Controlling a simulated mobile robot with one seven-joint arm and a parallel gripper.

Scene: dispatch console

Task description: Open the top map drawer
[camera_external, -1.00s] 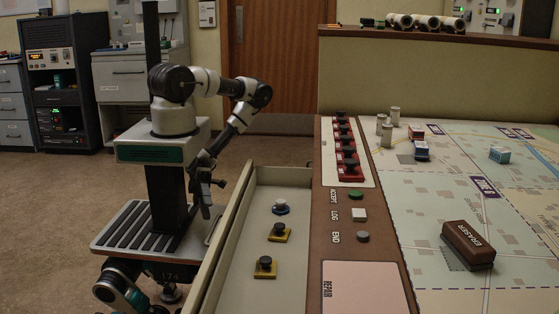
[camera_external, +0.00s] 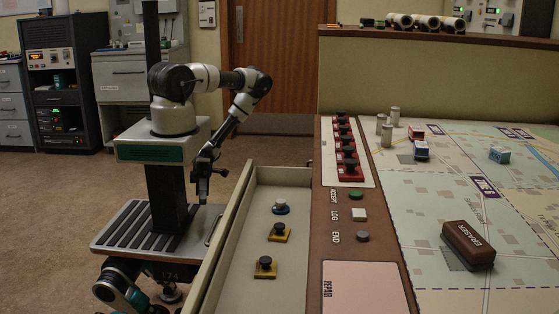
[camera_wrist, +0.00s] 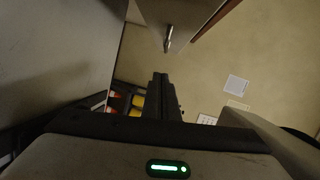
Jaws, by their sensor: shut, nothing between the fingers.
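A shallow light-grey drawer or tray (camera_external: 295,203) sticks out along the left side of the console in the external view. Its outer wall has a thin bar handle (camera_external: 212,226). I cannot tell if this is the top map drawer. In the wrist view a metal bar handle (camera_wrist: 168,38) sits on a grey panel (camera_wrist: 188,14), past my fingertips. My gripper (camera_external: 203,201) points down, just left of the tray wall and above its handle. My gripper (camera_wrist: 160,76) is shut and empty, apart from the handle in the wrist view.
The tray holds a blue-based knob (camera_external: 281,207) and yellow-based knobs (camera_external: 279,232). The console top carries buttons, a map (camera_external: 450,195) and an eraser (camera_external: 468,245). Cabinets (camera_external: 135,90) stand behind me. Open floor (camera_external: 50,215) lies to the left.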

